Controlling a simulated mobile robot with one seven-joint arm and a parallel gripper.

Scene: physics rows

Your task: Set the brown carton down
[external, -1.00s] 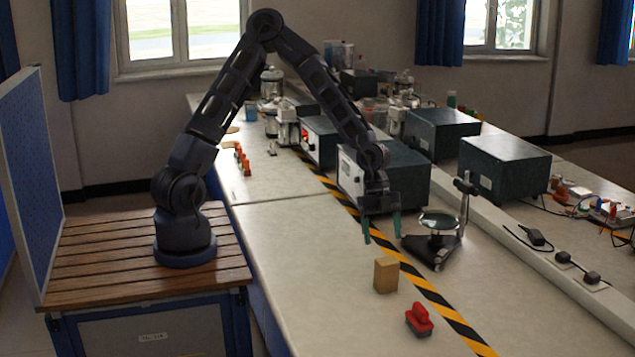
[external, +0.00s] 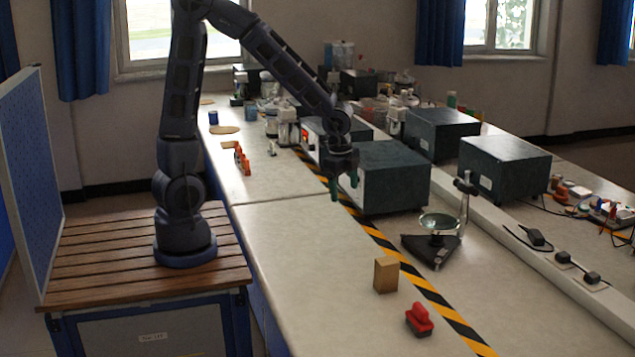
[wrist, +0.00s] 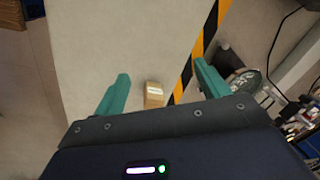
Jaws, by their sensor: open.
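The brown carton (external: 386,275) stands upright on the pale bench top, just left of the yellow and black striped tape. It also shows in the wrist view (wrist: 154,95), beyond and between my fingers. My gripper (external: 344,187) is open and empty, with green fingers pointing down. It is above the bench, up and to the left of the carton in the external view, clearly apart from it. In the wrist view the two green fingers (wrist: 158,88) are spread wide.
A red-handled block (external: 419,320) sits in front of the carton. A round glass on a dark stand (external: 437,240) is beyond the tape. Dark green boxes (external: 385,175) stand behind my gripper. The bench left of the carton is clear.

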